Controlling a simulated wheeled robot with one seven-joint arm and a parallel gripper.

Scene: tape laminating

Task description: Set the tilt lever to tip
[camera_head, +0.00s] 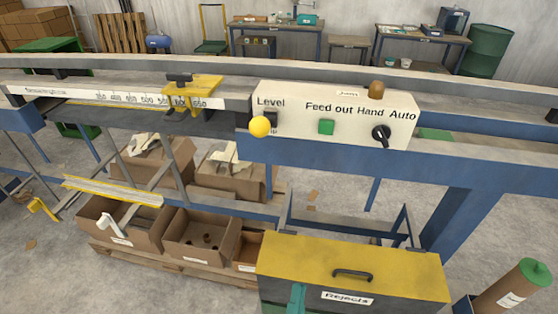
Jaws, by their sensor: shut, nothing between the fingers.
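A cream control panel (335,115) is fixed to the front of the blue and grey conveyor frame. At its left end is the tilt lever with a round yellow knob (260,127). The word "Level" is printed above the knob, and a lower label is mostly hidden behind it, with only its last letters showing. A dark plate (273,119) shows behind the knob. I cannot tell exactly which position the lever stands in. My gripper is not identifiable in this view.
The panel also carries a green "Feed out" button (326,127), a black Hand/Auto rotary switch (381,134) and an amber lamp (376,89). A yellow stop (193,92) sits on the scale at left. Below stand a yellow-lidded rejects box (395,265) and cardboard boxes (197,238).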

